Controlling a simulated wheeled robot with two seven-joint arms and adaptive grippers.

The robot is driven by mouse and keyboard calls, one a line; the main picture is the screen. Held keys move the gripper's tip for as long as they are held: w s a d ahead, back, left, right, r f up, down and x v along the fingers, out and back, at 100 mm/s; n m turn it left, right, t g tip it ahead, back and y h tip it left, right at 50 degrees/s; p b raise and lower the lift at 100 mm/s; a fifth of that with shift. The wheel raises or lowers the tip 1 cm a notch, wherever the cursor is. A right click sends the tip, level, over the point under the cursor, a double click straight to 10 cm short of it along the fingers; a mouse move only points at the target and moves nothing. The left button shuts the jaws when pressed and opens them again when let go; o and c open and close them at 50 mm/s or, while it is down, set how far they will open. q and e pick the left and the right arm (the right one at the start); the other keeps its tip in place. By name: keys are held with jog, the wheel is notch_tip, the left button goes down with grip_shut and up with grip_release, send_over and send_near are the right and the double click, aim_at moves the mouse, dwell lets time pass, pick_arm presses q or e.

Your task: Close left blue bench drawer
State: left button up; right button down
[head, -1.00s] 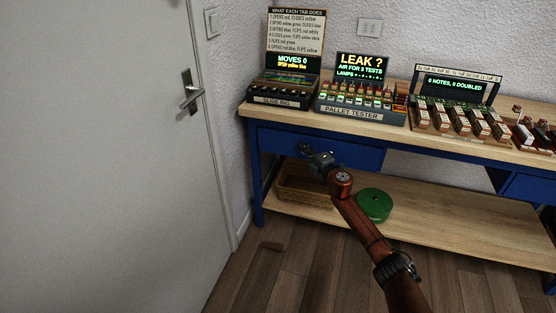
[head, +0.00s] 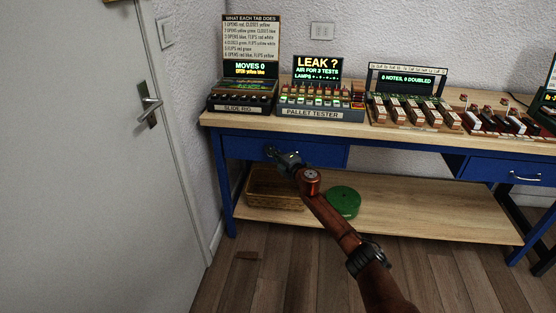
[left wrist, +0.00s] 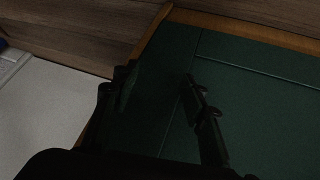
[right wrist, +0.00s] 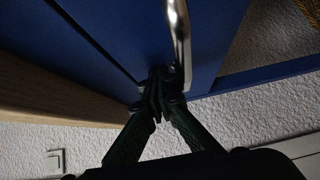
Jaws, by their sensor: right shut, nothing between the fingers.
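The left blue drawer (head: 328,155) is under the bench top in the head view, below the pallet tester. Its front looks close to flush with the blue frame; a small gap is hard to tell. My right gripper (head: 270,153) is in front of it, left of its middle. In the right wrist view my right gripper (right wrist: 160,92) is shut and empty, its tips at the end of the metal drawer handle (right wrist: 180,40); whether they touch is unclear. My left gripper (left wrist: 160,90) is open with fingers apart, over a dark green surface (left wrist: 255,90), and outside the head view.
The wooden bench top (head: 410,140) holds the slide rig (head: 240,95), pallet tester (head: 318,100) and wooden parts. A second blue drawer (head: 490,170) is at the right. The lower shelf (head: 400,215) holds a basket (head: 270,190) and green disc (head: 343,202). A door (head: 80,160) stands left.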

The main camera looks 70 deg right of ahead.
jog(key=shift+s+a+r+p, duration=0.25)
jog(key=shift+a+r+p, duration=0.3)
jog(key=shift+p, duration=0.15)
jog(key=a+p, duration=0.2)
jog(key=a, duration=0.1)
jog(key=shift+f, duration=0.2)
pick_arm(q)
jog(key=s+a+r+g+y+p, duration=0.1)
jog(key=s+a+r+g+p, duration=0.1)
jog(key=s+r, duration=0.3)
jog(key=s+a+r+g+y+p, duration=0.1)
jog(key=s+a+r+g+p, duration=0.2)
jog(key=r, duration=0.7)
jog(key=s+a+g, duration=0.1)
jog(key=s+a, duration=0.1)
jog(key=s, duration=0.1)
jog(key=shift+g, duration=0.4)
pick_arm(e)
jog(key=v, duration=1)
jog(key=shift+f, duration=0.4)
jog(key=shift+d, duration=0.1)
